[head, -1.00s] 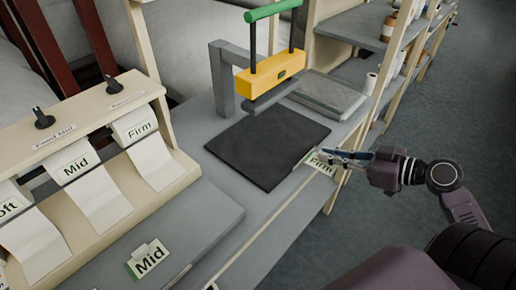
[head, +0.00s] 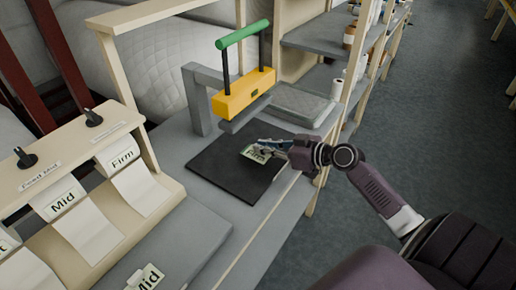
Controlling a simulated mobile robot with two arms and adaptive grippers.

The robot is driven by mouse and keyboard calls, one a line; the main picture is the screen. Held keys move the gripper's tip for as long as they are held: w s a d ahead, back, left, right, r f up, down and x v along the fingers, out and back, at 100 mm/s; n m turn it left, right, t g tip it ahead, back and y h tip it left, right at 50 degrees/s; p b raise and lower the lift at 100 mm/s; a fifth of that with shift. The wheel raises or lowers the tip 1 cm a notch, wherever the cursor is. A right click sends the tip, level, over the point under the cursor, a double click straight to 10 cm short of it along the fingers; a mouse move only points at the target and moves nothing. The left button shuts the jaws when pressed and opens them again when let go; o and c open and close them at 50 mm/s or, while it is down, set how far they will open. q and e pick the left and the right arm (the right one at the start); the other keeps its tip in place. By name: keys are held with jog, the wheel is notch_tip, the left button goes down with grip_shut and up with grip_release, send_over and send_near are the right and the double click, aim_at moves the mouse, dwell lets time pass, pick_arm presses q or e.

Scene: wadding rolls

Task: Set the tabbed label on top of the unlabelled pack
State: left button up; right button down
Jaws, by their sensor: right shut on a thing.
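My right gripper (head: 270,145) is shut on a small white tabbed label reading "Firm" (head: 256,154). It holds the label over the black mat (head: 225,173); I cannot tell whether the label touches the mat. Another tabbed label, reading "Mid" (head: 149,277), sits on the grey slab at the lower left (head: 175,243). A flat grey block with no label in sight (head: 303,104) lies behind the mat, to the right of the yellow press. I cannot tell for certain which thing is the unlabelled pack. My left gripper is not in view.
A yellow press with a green handle (head: 243,93) stands at the mat's back edge, close to my right gripper. A dispenser with paper strips marked "Mid" and "Firm" (head: 140,188) stands at left. Shelves (head: 325,40) with jars and rolls are behind; open floor lies right.

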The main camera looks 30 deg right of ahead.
jog(key=shift+w+a, duration=0.35)
jog(key=shift+w, duration=0.55)
jog(key=shift+w+f, duration=0.1)
notch_tip(320, 180, down, 4)
jog(key=shift+r+b, duration=0.2)
jog(key=shift+b, duration=0.8)
jog(key=shift+r, duration=0.1)
jog(key=c, duration=2)
grip_release()
jog(key=shift+c, duration=0.2)
